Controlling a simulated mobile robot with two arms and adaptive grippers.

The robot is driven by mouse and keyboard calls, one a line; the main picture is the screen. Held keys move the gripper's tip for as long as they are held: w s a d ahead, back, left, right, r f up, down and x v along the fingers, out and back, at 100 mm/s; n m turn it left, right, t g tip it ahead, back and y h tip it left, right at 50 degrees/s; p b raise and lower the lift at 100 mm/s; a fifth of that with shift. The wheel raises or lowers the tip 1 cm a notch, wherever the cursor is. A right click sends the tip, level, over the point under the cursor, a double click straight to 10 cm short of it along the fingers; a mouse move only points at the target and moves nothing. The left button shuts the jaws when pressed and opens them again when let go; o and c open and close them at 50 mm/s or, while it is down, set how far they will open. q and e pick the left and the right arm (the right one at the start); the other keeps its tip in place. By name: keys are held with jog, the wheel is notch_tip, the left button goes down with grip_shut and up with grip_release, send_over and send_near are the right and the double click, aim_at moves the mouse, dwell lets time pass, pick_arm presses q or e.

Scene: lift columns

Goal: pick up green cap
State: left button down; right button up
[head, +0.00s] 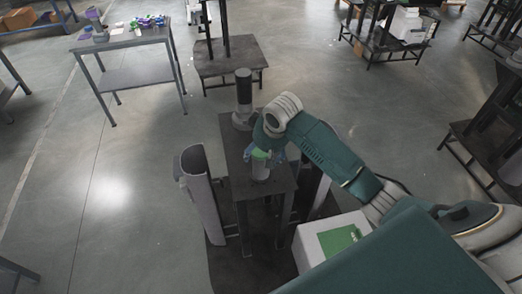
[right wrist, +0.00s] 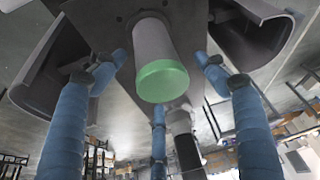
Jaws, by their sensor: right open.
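The green cap (head: 261,154) sits on top of a pale grey cylinder (head: 260,172) that stands on a dark narrow table (head: 232,140). In the right wrist view the green cap (right wrist: 162,81) faces the camera, with the cylinder behind it. My right gripper (head: 264,157) is open at the cap, with its blue fingers spread around it. In the right wrist view there are visible gaps between the fingers and the cap. My left gripper is not in view.
A grey and black cylindrical device (head: 244,95) stands on the table behind the cap. A curved grey panel (head: 201,195) stands left of the table. A white box with a green label (head: 335,240) is at the front right. Open floor lies to the left.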

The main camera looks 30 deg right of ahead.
jog(key=shift+c, duration=0.5)
jog(key=c, duration=1.1)
jog(key=shift+s, duration=0.1)
